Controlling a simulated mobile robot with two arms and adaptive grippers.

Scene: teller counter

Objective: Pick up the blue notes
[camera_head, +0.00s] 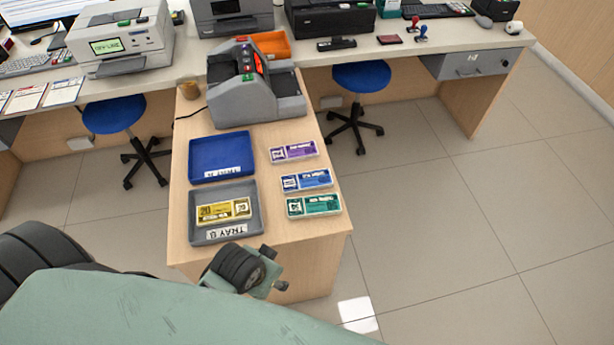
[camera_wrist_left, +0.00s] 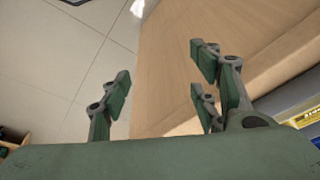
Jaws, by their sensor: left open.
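The blue notes (camera_head: 306,180) lie flat as a banded bundle on the wooden counter, right of the trays. They sit between the purple notes (camera_head: 293,151) and the green notes (camera_head: 313,205). My left gripper (camera_head: 272,270) is at the near edge of the counter, in front of the grey tray and apart from the blue notes. In the left wrist view my left gripper (camera_wrist_left: 160,82) has its fingers spread with nothing between them. The blue notes cannot be made out in that view. My right gripper is not in view.
A blue tray (camera_head: 205,178) looks empty. A grey tray (camera_head: 250,235) labelled B holds yellow notes (camera_head: 223,211). Blue stools (camera_head: 361,77) stand on both sides. Floor at right is clear.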

